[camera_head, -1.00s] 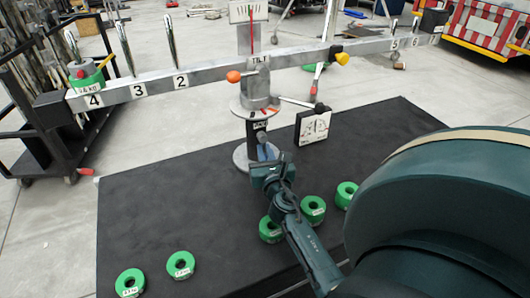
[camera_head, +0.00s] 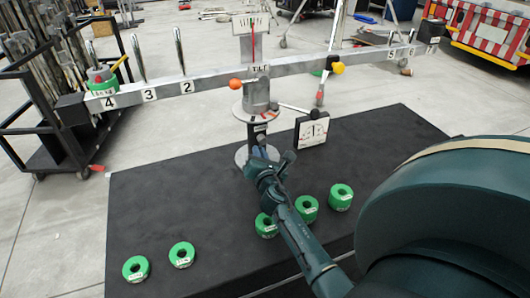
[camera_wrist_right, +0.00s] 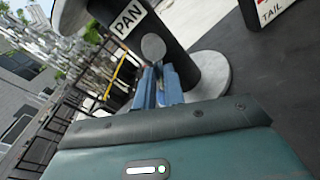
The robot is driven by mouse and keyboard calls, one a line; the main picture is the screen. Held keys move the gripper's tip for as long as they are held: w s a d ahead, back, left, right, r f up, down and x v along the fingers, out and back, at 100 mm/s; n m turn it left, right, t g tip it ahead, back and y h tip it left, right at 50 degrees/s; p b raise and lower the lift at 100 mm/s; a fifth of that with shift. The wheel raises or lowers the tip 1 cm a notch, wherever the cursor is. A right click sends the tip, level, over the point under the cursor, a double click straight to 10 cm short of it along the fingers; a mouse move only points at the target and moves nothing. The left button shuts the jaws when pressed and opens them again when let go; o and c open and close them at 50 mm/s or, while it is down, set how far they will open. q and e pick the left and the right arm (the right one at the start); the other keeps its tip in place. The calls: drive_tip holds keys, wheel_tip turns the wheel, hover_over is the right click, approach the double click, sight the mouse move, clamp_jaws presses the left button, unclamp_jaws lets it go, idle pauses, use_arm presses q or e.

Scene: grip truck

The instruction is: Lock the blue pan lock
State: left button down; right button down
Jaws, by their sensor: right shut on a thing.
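The blue pan lock (camera_head: 262,147) is low on the post (camera_head: 258,130) in the middle of the dark platform, below the TILT head. My right gripper (camera_head: 268,168) reaches it from the front and is shut on it. In the right wrist view, the bluish gripper fingers (camera_wrist_right: 158,86) are close together in front of the black post, beneath its PAN label (camera_wrist_right: 128,18). A grey rounded end (camera_wrist_right: 153,47) shows just beyond them. The fingers hide most of the lock, so its turn angle cannot be told. My left gripper is not in view.
Several green ring weights (camera_head: 306,208) lie on the dark platform (camera_head: 170,215) near my right arm. A long numbered beam (camera_head: 205,82) crosses above the post. A white sign (camera_head: 312,130) stands to its right. A black rack (camera_head: 50,110) is at left.

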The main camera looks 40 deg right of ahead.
drive_tip(key=m, duration=0.1)
drive_tip(key=r+m+p, duration=0.1)
drive_tip(key=m+y+p, duration=0.1)
drive_tip(key=shift+w+a+r, duration=0.1)
drive_tip(key=shift+a+r, duration=0.05)
drive_tip(key=shift+a, duration=0.1)
drive_tip(key=shift+a+r+m+p, duration=0.15)
drive_tip(key=shift+r+m+p, duration=0.05)
drive_tip(key=shift+m+p, duration=0.75)
use_arm(q)
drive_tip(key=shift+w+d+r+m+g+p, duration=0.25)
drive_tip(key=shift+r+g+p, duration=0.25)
drive_tip(key=shift+p, duration=0.45)
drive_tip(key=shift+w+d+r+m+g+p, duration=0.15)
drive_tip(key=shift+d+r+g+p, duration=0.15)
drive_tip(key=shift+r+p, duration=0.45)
use_arm(e)
drive_tip(key=shift+w+a+r+m+y, duration=0.1)
drive_tip(key=shift+r+m+y, duration=0.2)
drive_tip(key=shift+m, duration=0.65)
drive_tip(key=shift+s+d+r+m+y, duration=0.15)
drive_tip(key=shift+m+y, duration=0.3)
drive_tip(key=shift+m, duration=0.5)
drive_tip(key=shift+w+a+r+m+y, duration=0.15)
drive_tip(key=shift+r+m+y, duration=0.2)
drive_tip(key=shift+m, duration=0.6)
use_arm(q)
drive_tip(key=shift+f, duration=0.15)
